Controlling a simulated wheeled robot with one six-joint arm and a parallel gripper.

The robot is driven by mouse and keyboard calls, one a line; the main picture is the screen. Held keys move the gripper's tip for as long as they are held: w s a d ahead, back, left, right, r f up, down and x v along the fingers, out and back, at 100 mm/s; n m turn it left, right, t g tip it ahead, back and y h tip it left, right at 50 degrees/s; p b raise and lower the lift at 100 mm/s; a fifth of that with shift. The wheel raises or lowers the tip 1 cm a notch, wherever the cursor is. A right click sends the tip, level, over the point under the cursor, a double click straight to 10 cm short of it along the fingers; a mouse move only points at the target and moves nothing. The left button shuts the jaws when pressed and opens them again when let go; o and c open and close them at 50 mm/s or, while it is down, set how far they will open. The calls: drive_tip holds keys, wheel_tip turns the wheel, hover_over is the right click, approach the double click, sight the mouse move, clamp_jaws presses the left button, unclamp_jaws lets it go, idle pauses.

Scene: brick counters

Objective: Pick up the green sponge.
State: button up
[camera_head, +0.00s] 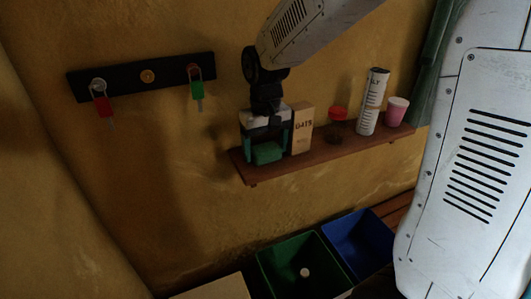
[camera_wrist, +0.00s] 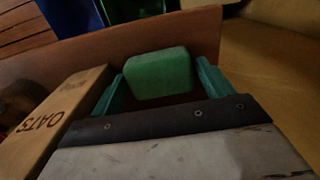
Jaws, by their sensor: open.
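The green sponge (camera_head: 267,153) lies near the left end of the brown wall shelf (camera_head: 345,149). In the wrist view the green sponge (camera_wrist: 159,73) sits between the two teal fingers near their tips. My gripper (camera_head: 266,150) is over the shelf's left end, and it also shows in the wrist view (camera_wrist: 158,80). It is open, with a finger on each side of the sponge. A small gap shows at the right finger; whether the left finger touches the sponge I cannot tell.
A box of oats (camera_head: 302,130) stands right beside my gripper. Farther right are a red-lidded jar (camera_head: 337,122), a tall white canister (camera_head: 372,102) and a pink cup (camera_head: 396,111). A key rack (camera_head: 142,77) hangs at left. Green (camera_head: 262,262) and blue (camera_head: 331,236) bins stand below.

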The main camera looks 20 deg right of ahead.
sight(266, 148)
drive_tip(key=shift+f, duration=0.15)
drive_tip(key=c, duration=0.7)
drive_tip(key=shift+r, duration=0.75)
drive_tip(key=shift+s+r, duration=0.25)
drive_tip(key=shift+r, duration=0.9)
drive_tip(key=s, duration=1)
drive_tip(key=s+d+r, duration=0.1)
drive_tip(key=s, duration=0.4)
drive_tip(key=shift+s+r, duration=0.1)
drive_tip(key=shift+s, duration=0.15)
